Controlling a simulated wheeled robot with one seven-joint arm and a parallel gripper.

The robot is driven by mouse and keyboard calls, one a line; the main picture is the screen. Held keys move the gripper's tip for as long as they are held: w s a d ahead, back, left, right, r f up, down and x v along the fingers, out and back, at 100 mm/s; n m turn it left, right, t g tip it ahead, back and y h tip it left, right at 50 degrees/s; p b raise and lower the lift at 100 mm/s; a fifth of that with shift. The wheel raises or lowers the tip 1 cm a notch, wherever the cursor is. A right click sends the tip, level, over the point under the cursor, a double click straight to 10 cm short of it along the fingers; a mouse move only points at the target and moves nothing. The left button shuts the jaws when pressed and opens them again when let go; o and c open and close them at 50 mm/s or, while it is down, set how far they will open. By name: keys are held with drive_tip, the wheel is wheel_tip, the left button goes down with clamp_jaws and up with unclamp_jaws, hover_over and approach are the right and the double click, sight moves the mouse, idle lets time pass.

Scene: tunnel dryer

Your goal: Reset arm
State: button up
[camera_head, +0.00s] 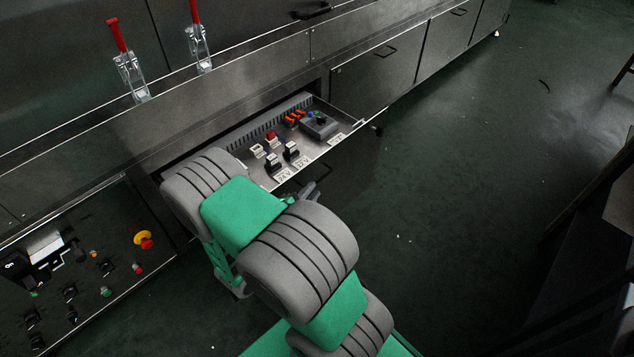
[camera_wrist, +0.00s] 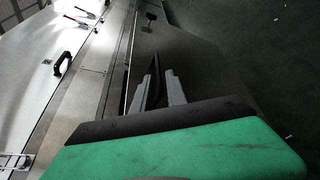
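My gripper (camera_head: 308,192) is in the head view just in front of the open drawer (camera_head: 315,160), mostly hidden behind my green and grey arm. My arm is bent and reaches up from the bottom of the head view toward the drawer. Whether the gripper touches the drawer front is hidden.
The drawer holds switches, a red button (camera_head: 271,135) and a grey box (camera_head: 319,127). Two red-handled clamps (camera_head: 128,65) (camera_head: 198,42) stand on the machine above. A control panel (camera_head: 100,235) is at lower left. Open dark green floor (camera_head: 450,190) lies right.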

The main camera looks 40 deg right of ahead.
drive_tip(key=shift+a, duration=0.1)
drive_tip(key=a+r+m+g+y+p, duration=0.25)
drive_tip(key=a+r+m+p, duration=0.2)
drive_tip(key=r+p, duration=0.45)
drive_tip(key=a+r+m+g+y+p, duration=0.1)
drive_tip(key=a+r+m+y+p, duration=0.45)
drive_tip(key=r, duration=0.65)
drive_tip(key=s+a+r+y+p, duration=0.3)
drive_tip(key=a+r+p, duration=0.3)
drive_tip(key=r, duration=0.6)
drive_tip(key=s+a+r+y+p, duration=0.3)
drive_tip(key=a+r+p, duration=0.3)
drive_tip(key=a+r, duration=0.3)
wheel_tip(320, 180, up, 3)
drive_tip(key=shift+s+a+m+t+p, duration=0.2)
drive_tip(key=shift+a+m+t+p, duration=0.1)
drive_tip(key=shift+a+t+p, duration=0.15)
drive_tip(key=shift+o, duration=0.5)
